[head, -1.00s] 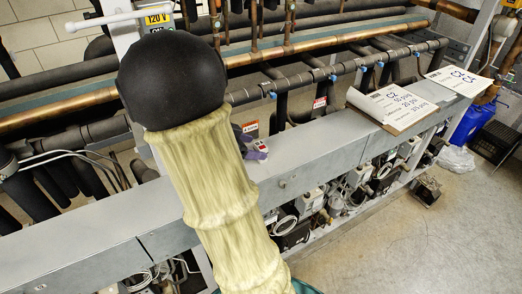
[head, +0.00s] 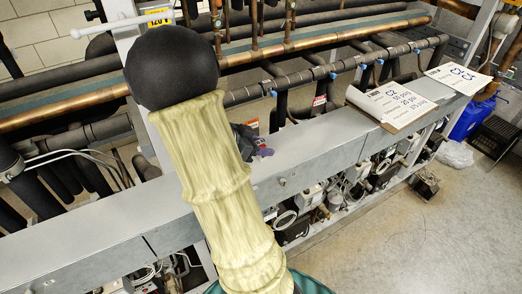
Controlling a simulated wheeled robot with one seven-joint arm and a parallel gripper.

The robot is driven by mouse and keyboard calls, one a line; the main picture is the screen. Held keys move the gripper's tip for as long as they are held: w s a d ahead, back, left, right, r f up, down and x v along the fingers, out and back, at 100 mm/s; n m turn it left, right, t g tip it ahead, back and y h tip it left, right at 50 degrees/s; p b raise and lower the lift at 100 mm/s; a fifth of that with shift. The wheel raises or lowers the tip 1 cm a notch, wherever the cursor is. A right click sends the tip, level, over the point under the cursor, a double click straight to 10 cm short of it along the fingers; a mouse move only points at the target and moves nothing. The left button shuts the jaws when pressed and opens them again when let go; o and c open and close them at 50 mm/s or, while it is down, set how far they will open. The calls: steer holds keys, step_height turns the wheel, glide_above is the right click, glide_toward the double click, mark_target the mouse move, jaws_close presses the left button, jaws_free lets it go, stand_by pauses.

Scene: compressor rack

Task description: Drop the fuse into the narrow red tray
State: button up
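My arm, in a pale yellow sleeve with a black rounded joint at its top, fills the middle of the head view. A small dark grey and purple shape (head: 258,146) shows just right of the sleeve, over the grey beam. It looks like part of my gripper, but the sleeve hides most of it. I cannot see whether its fingers are open or shut, or whether they hold anything. I cannot make out a fuse or a narrow red tray; either could be behind my arm.
A long grey beam (head: 325,137) crosses the rack. A clipboard (head: 392,104) and a paper card (head: 459,78) lie on its right part. Pipes (head: 330,75) run behind it.

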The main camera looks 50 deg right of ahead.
mark_target(261, 144)
steer(key=c, duration=0.6)
steer(key=shift+o, duration=0.2)
steer(key=shift+r, duration=0.1)
step_height(261, 144, up, 18)
steer(key=b, duration=0.4)
steer(key=shift+b, duration=0.35)
